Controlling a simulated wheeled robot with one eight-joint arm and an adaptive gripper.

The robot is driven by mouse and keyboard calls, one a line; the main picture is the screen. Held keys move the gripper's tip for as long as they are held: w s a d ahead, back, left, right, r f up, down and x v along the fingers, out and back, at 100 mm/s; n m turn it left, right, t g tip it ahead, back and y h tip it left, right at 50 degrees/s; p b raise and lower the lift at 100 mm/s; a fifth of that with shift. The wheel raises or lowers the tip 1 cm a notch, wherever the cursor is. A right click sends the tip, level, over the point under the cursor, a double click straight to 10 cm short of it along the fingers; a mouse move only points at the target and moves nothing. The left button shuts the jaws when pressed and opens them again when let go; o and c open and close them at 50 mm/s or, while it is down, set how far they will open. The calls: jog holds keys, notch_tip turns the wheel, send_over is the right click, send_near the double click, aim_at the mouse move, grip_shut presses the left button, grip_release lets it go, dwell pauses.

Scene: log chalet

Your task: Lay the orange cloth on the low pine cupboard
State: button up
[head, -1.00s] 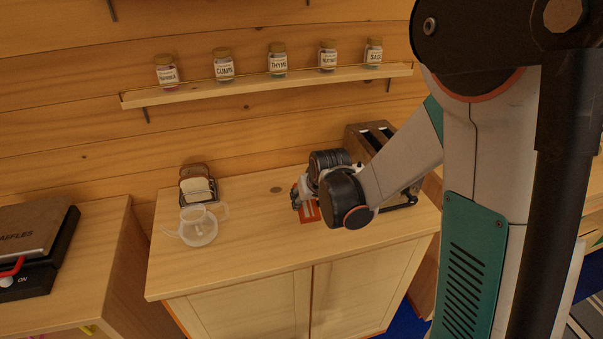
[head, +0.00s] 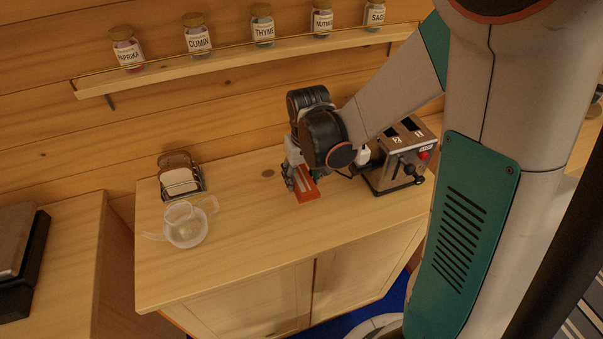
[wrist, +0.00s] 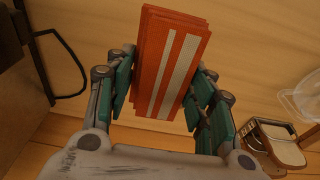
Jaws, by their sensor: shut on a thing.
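The orange cloth (head: 306,190) is folded, with pale stripes. It also fills the top middle of the wrist view (wrist: 172,62), between the teal fingers. My gripper (head: 298,178) is shut on it, pointing down over the cupboard top. The low pine cupboard (head: 240,235) stands in the middle of the head view, with a flat top and two doors. The cloth is at or just above the cupboard top, toward the back; I cannot tell whether it touches the wood.
On the cupboard top, a toaster (head: 397,160) stands right of my gripper, a toast rack (head: 180,178) at the back left, and a clear glass teapot (head: 187,222) at the left. A spice shelf (head: 235,55) hangs above. The front middle of the top is clear.

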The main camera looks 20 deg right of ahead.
jog(key=shift+f+b, duration=2)
jog(key=shift+f, duration=1.05)
jog(key=shift+f+b, duration=0.45)
jog(key=shift+f, duration=0.05)
jog(key=o, duration=1)
jog(key=r, duration=0.3)
jog(key=s+r, duration=0.1)
jog(key=r, duration=0.7)
jog(key=shift+s, duration=0.3)
jog(key=shift+s+r, duration=0.3)
jog(key=shift+r, duration=0.3)
jog(key=s+r+t, duration=0.5)
jog(key=s+r, duration=0.1)
jog(key=s, duration=0.6)
jog(key=shift+s+r, duration=0.3)
jog(key=shift+r, duration=0.05)
